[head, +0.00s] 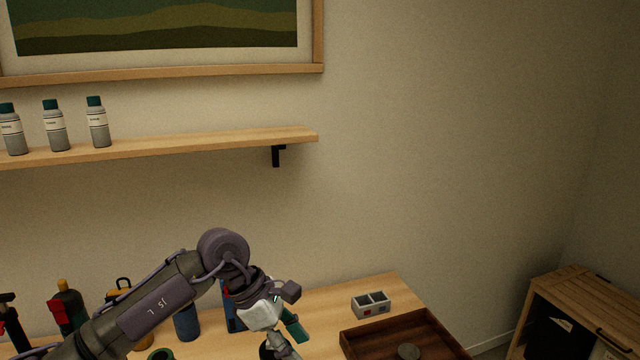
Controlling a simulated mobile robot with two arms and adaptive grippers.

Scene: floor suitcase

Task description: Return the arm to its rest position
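My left arm comes in from the lower left and reaches over the wooden table (378,290). My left gripper (284,338) hangs at its end, low in the picture, above or in front of the table. A teal part and pale and dark parts show at the gripper, but its fingertips run to the bottom edge. I cannot tell whether it is open or shut, or whether it holds anything. My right arm and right gripper are not in view.
A blue cylinder (187,324) stands behind my arm. A wall shelf (200,144) holds bottles. A wooden cabinet (590,290) stands far right.

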